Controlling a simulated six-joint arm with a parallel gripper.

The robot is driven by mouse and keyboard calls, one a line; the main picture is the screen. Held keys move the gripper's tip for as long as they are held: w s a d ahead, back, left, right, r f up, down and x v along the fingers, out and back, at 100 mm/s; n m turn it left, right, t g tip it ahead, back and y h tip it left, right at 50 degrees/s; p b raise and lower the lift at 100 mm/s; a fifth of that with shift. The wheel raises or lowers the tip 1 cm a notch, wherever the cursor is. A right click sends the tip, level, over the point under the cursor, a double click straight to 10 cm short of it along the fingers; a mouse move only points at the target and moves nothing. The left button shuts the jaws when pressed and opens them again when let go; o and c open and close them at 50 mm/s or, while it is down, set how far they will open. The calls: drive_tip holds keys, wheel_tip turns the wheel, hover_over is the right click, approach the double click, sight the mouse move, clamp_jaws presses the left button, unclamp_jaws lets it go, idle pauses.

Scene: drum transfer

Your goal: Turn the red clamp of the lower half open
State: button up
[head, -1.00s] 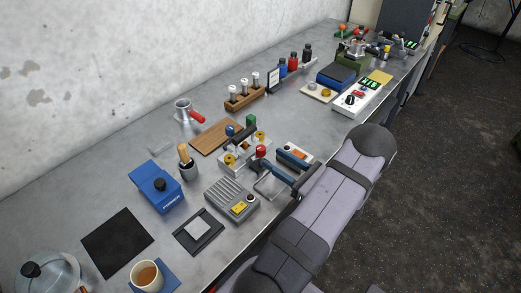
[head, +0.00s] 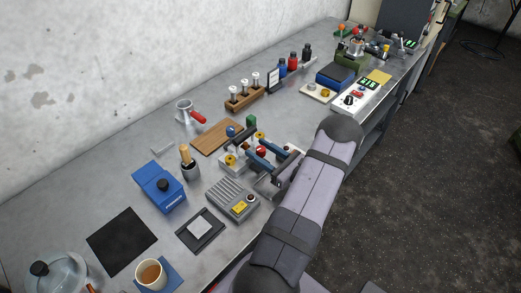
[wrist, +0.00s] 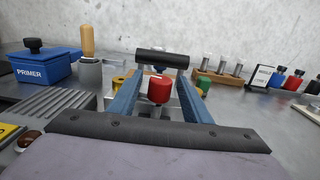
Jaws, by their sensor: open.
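The red clamp knob (head: 261,151) stands on the near side of a silver fixture (head: 228,167). In the wrist view the red knob (wrist: 159,90) lies between my two blue fingers, below a black bar handle (wrist: 162,58). My gripper (head: 256,151) is open, with one finger on each side of the knob. It also shows in the wrist view (wrist: 159,77). I see a gap between each finger and the knob; contact is not visible. The fingers and arm hide part of the fixture, and the clamp's lower parts are hidden.
A grey ribbed device (head: 233,199) stands close in front. A brush cup (head: 190,172) and a blue primer box (head: 160,187) stand to the left.

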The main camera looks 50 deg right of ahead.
drive_tip(key=shift+c, duration=0.2)
drive_tip(key=c, duration=1)
drive_tip(key=n+y+b, duration=0.1)
drive_tip(key=y+b, duration=0.1)
drive_tip(key=b, duration=0.1)
drive_tip(key=shift+d+f+n+y, duration=0.1)
drive_tip(key=shift+f+n+y, duration=0.15)
drive_tip(key=shift+n+y, duration=0.15)
drive_tip(key=shift+r+n+g+y+b, duration=0.3)
drive_tip(key=shift+n+y+b, duration=0.3)
drive_tip(key=shift+y, duration=0.3)
drive_tip(key=o, duration=1)
drive_tip(key=shift+o, duration=0.2)
